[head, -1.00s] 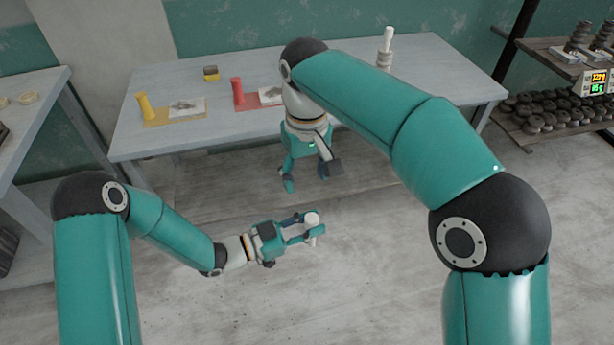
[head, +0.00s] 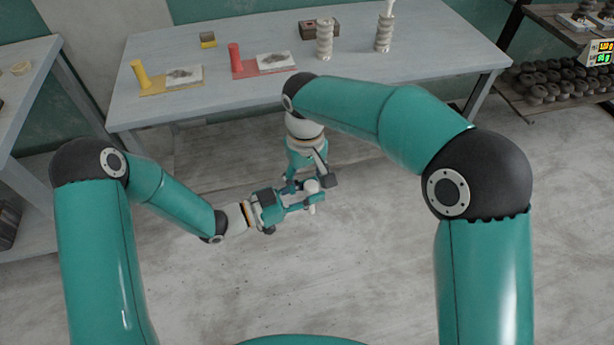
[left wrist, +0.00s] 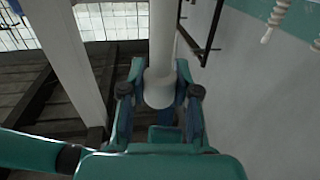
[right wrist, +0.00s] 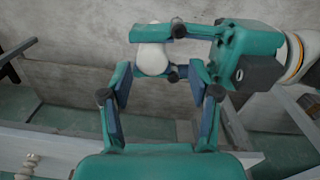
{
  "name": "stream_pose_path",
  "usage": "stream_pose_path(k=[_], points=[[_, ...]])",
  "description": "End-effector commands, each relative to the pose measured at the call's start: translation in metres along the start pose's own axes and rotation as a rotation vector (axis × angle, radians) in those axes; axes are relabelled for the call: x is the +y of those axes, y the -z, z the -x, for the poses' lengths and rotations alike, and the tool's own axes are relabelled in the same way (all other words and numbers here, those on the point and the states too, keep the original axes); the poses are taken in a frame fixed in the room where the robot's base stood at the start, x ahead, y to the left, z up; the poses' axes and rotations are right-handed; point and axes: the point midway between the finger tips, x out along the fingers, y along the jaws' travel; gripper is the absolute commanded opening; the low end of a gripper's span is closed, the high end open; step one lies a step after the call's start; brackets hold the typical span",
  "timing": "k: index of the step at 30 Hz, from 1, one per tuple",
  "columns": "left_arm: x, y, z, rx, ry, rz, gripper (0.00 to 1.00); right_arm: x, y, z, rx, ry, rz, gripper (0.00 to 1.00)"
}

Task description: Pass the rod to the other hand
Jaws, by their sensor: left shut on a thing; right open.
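The white rod (head: 312,187) is held by my left gripper (head: 306,200) in front of the table. In the left wrist view the rod (left wrist: 162,55) stands between the left fingers, which are shut on it. My right gripper (head: 308,181) is just beyond the rod in the head view, its fingers partly hidden there. In the right wrist view my right gripper (right wrist: 158,103) is open and empty. The rod's rounded white end (right wrist: 152,58) lies beyond its fingertips, gripped by the left fingers. I see no clear contact between the right fingers and the rod.
A grey table (head: 215,105) stands behind the grippers. A shelf with dark round pieces (head: 565,80) is at right. Floor in front is clear.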

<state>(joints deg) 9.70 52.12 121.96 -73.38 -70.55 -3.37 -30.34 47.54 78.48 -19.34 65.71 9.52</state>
Motion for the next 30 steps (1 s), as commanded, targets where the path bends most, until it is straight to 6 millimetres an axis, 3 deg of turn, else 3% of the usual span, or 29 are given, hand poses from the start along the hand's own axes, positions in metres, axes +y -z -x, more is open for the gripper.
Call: stream_pose_path(k=[8, 19, 22, 23, 27, 30], points=[[-0.0001, 0.0002, 0.0002, 0.0, 0.0, 0.0, 0.0, -0.0002, 0.0001, -0.0015, 0.0, 0.0, 0.0, 0.62], [0.0, 0.0005, -0.0002, 0.001, 0.0, -0.001, 0.0, -0.0026, 0.0001, -0.0014, 0.0, 0.004, 0.001, 0.02], [0.0001, 0.0006, -0.0006, 0.001, -0.001, -0.001, 0.0, -0.0038, 0.0001, -0.0016, -0.001, 0.005, 0.003, 0.0], [0.0001, 0.0007, -0.0007, 0.001, -0.001, -0.001, 0.36, -0.004, 0.0001, -0.0015, -0.001, 0.005, 0.003, 0.0], [-0.0001, 0.0004, -0.0003, 0.001, 0.0, -0.001, 0.59, -0.003, 0.0002, -0.0014, 0.0, 0.003, 0.003, 0.0], [-0.0001, 0.0003, -0.0001, 0.0, 0.0, -0.001, 0.6, -0.0021, 0.0002, -0.0013, 0.0, 0.002, 0.002, 0.0]])
